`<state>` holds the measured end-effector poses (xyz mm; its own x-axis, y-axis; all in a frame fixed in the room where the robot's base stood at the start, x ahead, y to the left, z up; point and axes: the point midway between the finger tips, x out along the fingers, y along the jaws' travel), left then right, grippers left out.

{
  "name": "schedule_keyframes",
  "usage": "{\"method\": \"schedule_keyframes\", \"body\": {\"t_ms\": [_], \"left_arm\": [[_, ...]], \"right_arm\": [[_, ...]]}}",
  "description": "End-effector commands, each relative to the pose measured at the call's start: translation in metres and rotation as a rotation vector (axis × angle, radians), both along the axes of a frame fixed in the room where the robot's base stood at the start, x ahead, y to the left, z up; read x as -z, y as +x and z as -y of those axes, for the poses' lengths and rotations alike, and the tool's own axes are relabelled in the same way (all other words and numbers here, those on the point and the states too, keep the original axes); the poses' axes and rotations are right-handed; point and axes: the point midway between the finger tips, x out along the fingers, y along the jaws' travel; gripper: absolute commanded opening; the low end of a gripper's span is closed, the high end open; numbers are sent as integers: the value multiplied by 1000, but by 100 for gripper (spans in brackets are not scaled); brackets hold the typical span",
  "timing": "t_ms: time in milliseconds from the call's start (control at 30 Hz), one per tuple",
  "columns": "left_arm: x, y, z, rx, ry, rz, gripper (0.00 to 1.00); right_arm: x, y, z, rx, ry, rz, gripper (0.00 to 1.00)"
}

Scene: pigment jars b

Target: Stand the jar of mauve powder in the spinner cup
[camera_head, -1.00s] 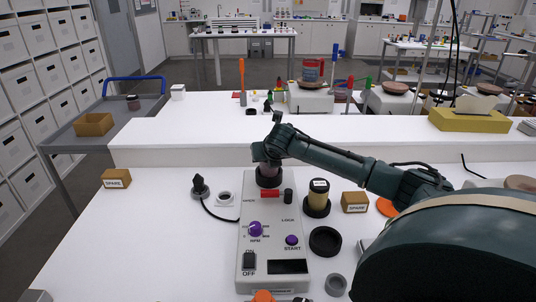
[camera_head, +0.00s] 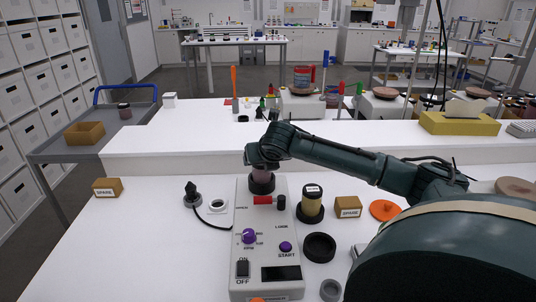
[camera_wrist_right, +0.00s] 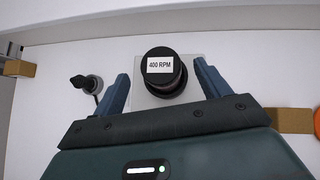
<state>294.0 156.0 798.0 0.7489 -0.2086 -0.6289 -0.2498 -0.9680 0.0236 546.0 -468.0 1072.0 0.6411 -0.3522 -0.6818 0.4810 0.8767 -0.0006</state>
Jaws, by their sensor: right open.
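The jar of mauve powder (camera_head: 261,176) stands in the black spinner cup (camera_head: 262,188) at the far end of the grey spinner machine (camera_head: 251,219). It looks upright. In the right wrist view its black lid (camera_wrist_right: 160,53) carries a "400 RPM" label. My right gripper (camera_head: 262,158) is at the top of the jar. In the right wrist view its fingers (camera_wrist_right: 161,78) are open, one on each side of the lid with gaps between. The gripper hides the lid in the head view. My left gripper is not in view.
A red lever (camera_head: 263,200) sits just in front of the cup. A jar of yellow powder (camera_head: 312,204) stands in a black holder to the right, near a spare box (camera_head: 348,207) and an empty black ring (camera_head: 319,247). A raised white shelf (camera_head: 200,140) runs behind. The table's left is mostly clear.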

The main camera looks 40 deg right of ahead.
Motion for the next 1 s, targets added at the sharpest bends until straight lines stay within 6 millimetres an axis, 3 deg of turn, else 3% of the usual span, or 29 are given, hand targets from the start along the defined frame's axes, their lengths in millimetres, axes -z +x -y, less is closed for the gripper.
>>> {"method": "schedule_keyframes", "body": {"t_ms": [200, 400, 1000], "left_arm": [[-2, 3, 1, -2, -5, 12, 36], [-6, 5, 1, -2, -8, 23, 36], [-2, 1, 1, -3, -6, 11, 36]], "right_arm": [[-31, -30, -16, -1, -3, 2, 75], [-47, -43, -24, 0, 0, 2, 75], [-49, -46, -25, 1, 1, 0, 75]]}}
